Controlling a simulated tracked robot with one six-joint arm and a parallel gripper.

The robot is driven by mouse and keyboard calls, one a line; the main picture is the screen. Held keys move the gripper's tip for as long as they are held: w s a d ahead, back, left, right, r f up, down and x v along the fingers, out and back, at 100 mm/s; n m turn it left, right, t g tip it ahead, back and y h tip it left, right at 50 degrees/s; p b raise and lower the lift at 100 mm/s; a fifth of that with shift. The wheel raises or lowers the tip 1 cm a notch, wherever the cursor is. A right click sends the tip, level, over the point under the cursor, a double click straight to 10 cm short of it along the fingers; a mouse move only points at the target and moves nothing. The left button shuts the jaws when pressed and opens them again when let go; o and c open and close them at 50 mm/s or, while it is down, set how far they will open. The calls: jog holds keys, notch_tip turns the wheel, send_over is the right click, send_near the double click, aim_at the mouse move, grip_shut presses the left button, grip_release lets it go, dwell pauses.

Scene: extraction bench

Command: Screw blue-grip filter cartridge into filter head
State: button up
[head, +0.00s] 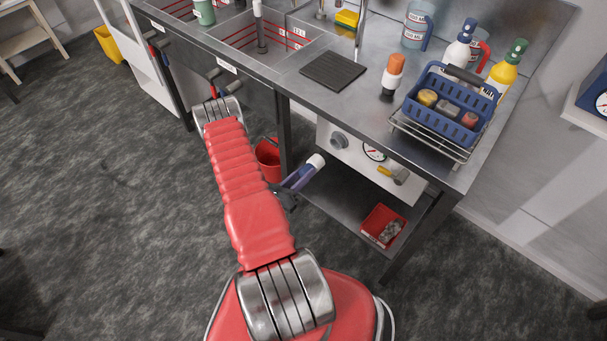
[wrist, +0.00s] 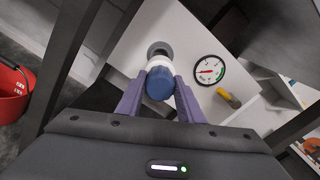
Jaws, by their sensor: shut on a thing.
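The filter cartridge has a blue grip (wrist: 159,84) and a white body, which shows beyond the grip in the wrist view. My gripper (wrist: 160,92) is shut on it with two purple fingers, one on each side. In the head view the white end of the cartridge (head: 316,161) points up and right, toward the panel. The filter head (head: 338,141) is a round grey fitting on the white panel under the bench. It shows just beyond the cartridge in the wrist view (wrist: 159,49). In the head view a small gap separates the two.
A dial gauge (head: 374,152) and a yellow-handled valve (head: 394,173) sit right of the filter head. A red bin (head: 382,227) stands on the lower shelf. A red bucket (head: 268,158) stands behind my arm. A dark bench leg (wrist: 82,60) is left of my gripper.

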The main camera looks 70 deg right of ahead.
aim_at(320, 159)
jog(key=shift+w, duration=0.1)
jog(key=shift+x, duration=2.8)
jog(key=shift+x, duration=1.8)
jog(key=shift+r, duration=0.1)
jog(key=m, duration=0.5)
jog(key=shift+m, duration=2.1)
jog(key=o, duration=1.2)
